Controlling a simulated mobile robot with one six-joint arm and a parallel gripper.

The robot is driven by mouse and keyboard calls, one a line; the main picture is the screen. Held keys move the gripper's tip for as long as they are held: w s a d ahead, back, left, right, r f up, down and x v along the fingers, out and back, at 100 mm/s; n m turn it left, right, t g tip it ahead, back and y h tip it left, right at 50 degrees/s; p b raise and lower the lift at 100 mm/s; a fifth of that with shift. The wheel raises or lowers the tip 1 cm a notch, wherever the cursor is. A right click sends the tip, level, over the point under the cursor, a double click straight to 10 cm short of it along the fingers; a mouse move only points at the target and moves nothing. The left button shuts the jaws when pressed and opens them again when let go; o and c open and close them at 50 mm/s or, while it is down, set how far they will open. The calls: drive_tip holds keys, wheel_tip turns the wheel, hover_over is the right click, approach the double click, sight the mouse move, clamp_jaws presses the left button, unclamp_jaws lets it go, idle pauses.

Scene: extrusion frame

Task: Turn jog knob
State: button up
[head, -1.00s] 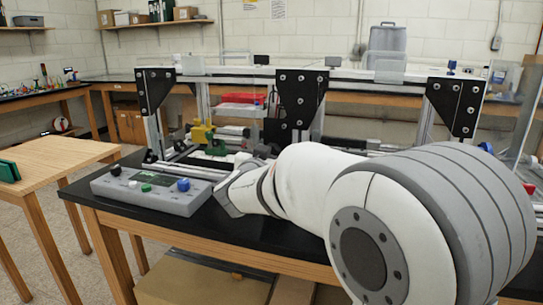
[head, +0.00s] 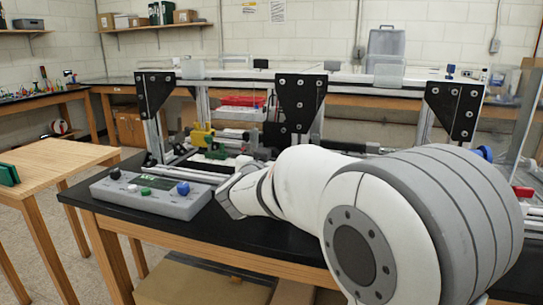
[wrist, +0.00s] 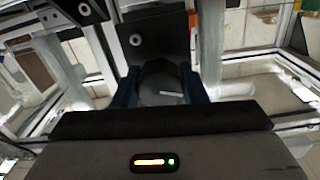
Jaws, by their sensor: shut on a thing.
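In the wrist view a dark grey round knob (wrist: 160,80) with a short white line on its face sits between the two dark blue fingers of my gripper (wrist: 160,95). The fingers are shut on its left and right sides. A black plate with round bolts stands just beyond the knob. In the head view my white arm hides the gripper and the knob. A grey control box (head: 155,205) lies on the black bench top at the left, with black, white, green and blue controls and a small green display (head: 148,178).
The aluminium frame has black bolted plates (head: 299,100) close to my arm. A yellow part (head: 203,136) and rails lie inside it. A wooden table (head: 50,165) stands at the left. The black bench top is bare in front of the control box.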

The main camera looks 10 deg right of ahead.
drive_tip(key=shift+r+n+p, duration=0.3)
drive_tip(key=shift+n+p, duration=0.9)
drive_tip(key=shift+p, duration=1)
drive_tip(key=n+p, duration=0.2)
drive_tip(key=p, duration=0.1)
drive_tip(key=shift+p, duration=0.35)
drive_tip(key=n+p, duration=0.3)
drive_tip(key=shift+f, duration=0.15)
drive_tip(key=shift+f+n+p, duration=0.15)
drive_tip(key=shift+n+p, duration=0.45)
drive_tip(key=shift+p, duration=0.1)
drive_tip(key=shift+f, duration=0.1)
drive_tip(key=o, duration=0.7)
